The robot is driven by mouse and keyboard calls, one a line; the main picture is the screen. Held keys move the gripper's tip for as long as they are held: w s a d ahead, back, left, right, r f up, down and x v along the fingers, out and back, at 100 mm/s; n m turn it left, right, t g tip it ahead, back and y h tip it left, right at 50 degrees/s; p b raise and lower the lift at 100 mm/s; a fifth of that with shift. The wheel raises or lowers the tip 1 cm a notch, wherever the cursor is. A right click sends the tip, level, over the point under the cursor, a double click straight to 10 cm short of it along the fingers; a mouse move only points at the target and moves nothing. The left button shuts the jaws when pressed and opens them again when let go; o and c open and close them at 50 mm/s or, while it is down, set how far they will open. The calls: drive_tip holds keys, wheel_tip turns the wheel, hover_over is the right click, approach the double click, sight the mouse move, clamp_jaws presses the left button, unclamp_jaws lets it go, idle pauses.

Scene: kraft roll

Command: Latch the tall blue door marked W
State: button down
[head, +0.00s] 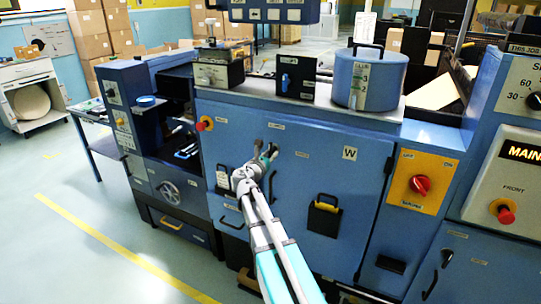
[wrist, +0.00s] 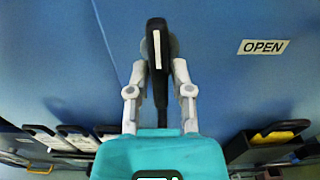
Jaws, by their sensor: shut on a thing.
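The tall blue door (head: 330,180) carries a white W label (head: 349,153) and looks flush with the machine front. Its black latch handle (wrist: 157,42) has a white stripe and stands about upright in the wrist view. My gripper (head: 266,152) is at the handle on the door's upper left part. In the wrist view, my gripper (wrist: 159,76) is shut on the handle, one grey finger on each side. An OPEN label (wrist: 263,47) is right of the handle. The arm and gripper hide most of the handle in the head view.
A black pocket (head: 324,216) with a yellow edge sticks out from the door, right of my arm. A yellow panel with a red knob (head: 420,184) is farther right. A red button (head: 205,124) is at the upper left. Open floor (head: 70,240) lies left.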

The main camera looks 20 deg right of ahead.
drive_tip(key=shift+w, duration=0.1)
drive_tip(key=c, duration=0.6)
unclamp_jaws()
drive_tip(key=shift+c, duration=0.2)
drive_tip(key=shift+a, duration=0.1)
drive_tip(key=v, duration=1.2)
